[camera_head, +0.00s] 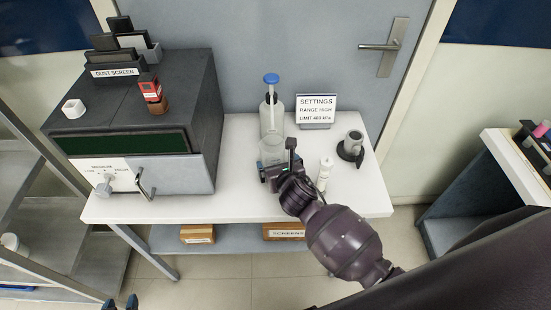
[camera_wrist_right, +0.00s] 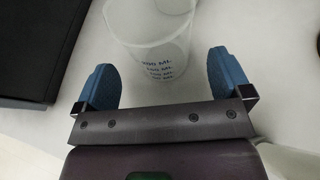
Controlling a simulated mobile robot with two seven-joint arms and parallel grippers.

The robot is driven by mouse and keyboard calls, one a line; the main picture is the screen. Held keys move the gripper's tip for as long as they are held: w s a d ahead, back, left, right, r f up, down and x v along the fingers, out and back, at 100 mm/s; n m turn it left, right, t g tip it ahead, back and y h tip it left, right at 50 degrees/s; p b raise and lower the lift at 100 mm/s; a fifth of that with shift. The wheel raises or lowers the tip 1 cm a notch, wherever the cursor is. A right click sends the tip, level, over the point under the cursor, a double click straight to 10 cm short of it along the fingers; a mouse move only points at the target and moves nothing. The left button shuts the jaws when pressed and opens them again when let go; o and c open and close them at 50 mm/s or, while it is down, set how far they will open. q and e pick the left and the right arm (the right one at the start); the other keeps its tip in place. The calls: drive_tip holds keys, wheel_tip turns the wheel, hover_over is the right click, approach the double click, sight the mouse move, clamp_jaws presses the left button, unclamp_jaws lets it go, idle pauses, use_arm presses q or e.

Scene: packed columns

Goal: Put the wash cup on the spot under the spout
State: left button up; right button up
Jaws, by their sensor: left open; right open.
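A translucent cup with ML markings, apparently the wash cup, stands on the white table (camera_head: 350,205) in the head view (camera_head: 270,150); it also shows in the right wrist view (camera_wrist_right: 150,35). Right behind it is a clear bottle with a blue pump top (camera_head: 271,82); its spout and the spot under it are not clearly visible. My right gripper (camera_head: 271,168) is open at the near side of the cup. In the right wrist view its blue fingers (camera_wrist_right: 165,82) are spread, with the cup's near wall between or just ahead of them. My left gripper (camera_head: 120,302) is open at the bottom edge.
A dark oven-like box (camera_head: 200,100) takes up the table's left. A settings sign (camera_head: 316,110) stands behind, a small white bottle (camera_head: 325,172) and a grey cup on a black holder (camera_head: 352,148) stand to the right. The table's front right is clear.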

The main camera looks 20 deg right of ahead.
drive_tip(key=p+v, duration=0.1)
drive_tip(key=v, duration=0.7)
drive_tip(key=shift+s+r, duration=0.15)
drive_tip(key=shift+s, duration=0.05)
